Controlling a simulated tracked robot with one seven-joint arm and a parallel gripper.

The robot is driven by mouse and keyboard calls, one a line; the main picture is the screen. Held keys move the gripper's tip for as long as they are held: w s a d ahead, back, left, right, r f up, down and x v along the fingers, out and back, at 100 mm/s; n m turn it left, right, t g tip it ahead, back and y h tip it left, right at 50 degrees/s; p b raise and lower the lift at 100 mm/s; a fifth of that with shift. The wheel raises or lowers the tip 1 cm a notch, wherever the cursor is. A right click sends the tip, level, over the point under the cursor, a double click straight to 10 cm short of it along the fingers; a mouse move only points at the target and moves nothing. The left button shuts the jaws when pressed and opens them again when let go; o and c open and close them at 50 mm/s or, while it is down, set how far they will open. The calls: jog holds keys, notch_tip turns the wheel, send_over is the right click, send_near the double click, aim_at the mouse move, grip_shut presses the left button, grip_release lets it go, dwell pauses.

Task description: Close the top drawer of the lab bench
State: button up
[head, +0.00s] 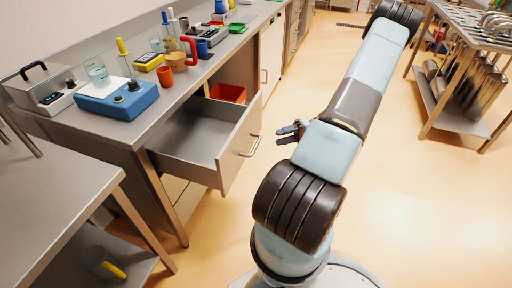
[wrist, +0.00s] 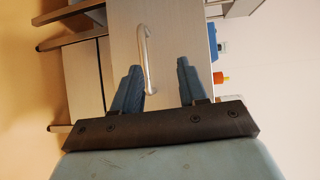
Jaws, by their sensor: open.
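The top drawer (head: 192,138) of the lab bench (head: 150,122) is pulled out in the head view, and its grey inside looks empty. Its front panel has a curved metal handle (head: 251,145) on it. My gripper (head: 290,133) is to the right of the handle in the head view, apart from it in that picture. In the wrist view my gripper (wrist: 160,85) shows two blue fingers spread with nothing between them. The handle (wrist: 146,58) and the pale drawer front (wrist: 180,40) lie beyond the fingertips. The exact gap to the drawer front cannot be told.
An open space beside the drawer holds an orange-red bin (head: 228,92). A blue scale (head: 118,99) and several cups and bottles stand on the benchtop. A steel table (head: 60,190) is at the lower left.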

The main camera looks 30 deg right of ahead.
aim_at(256, 145)
notch_tip(256, 145, down, 7)
jog(key=s+d+m+t, duration=0.2)
jog(key=t, duration=0.3)
jog(key=shift+y, duration=0.4)
jog(key=x, duration=1.3)
jog(key=shift+w+a+r, duration=0.1)
jog(key=shift+w+r, duration=0.05)
jog(key=shift+r, duration=0.3)
jog(key=shift+c, duration=0.3)
grip_shut()
